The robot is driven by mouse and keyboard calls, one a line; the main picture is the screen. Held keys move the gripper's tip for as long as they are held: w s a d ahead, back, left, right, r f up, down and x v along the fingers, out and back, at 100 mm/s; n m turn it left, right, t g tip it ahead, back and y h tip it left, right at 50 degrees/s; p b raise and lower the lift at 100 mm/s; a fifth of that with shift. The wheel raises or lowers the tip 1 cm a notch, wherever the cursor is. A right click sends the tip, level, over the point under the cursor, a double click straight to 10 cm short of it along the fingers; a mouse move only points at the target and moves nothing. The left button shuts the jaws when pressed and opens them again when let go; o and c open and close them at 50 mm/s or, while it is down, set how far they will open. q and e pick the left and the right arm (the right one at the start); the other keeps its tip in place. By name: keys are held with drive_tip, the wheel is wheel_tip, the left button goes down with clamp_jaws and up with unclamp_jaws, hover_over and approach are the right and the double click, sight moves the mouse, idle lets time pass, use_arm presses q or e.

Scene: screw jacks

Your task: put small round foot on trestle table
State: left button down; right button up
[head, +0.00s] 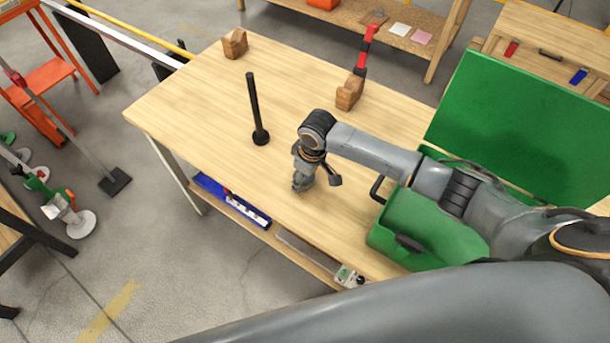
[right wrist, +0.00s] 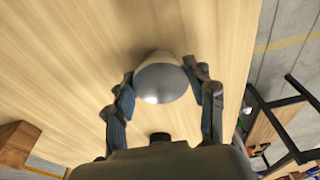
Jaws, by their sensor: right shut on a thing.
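The trestle table (head: 195,100) has a light wood top, which also fills much of the right wrist view (right wrist: 60,60). My right gripper (head: 303,183) is low over the table near its front edge. In the right wrist view its fingers (right wrist: 160,76) are shut on the small round foot (right wrist: 163,82), a grey, smooth, round piece. The foot is close to the tabletop, with a soft shadow beside it; I cannot tell whether it touches. In the head view the foot is hidden by the gripper. My left gripper is not in view.
A black rod with a round base (head: 254,105) stands left of the gripper. Wooden blocks (head: 234,43) (head: 349,93) and a red-black tool (head: 365,55) are towards the back. An open green case (head: 400,222) is at the right.

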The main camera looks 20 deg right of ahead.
sight(311, 181)
drive_tip(key=shift+f, duration=0.1)
drive_tip(key=o, duration=1.3)
wheel_tip(311, 181, up, 12)
drive_tip(key=s+d, duration=0.1)
drive_tip(key=shift+s+b, duration=0.25)
drive_tip(key=shift+b, duration=0.2)
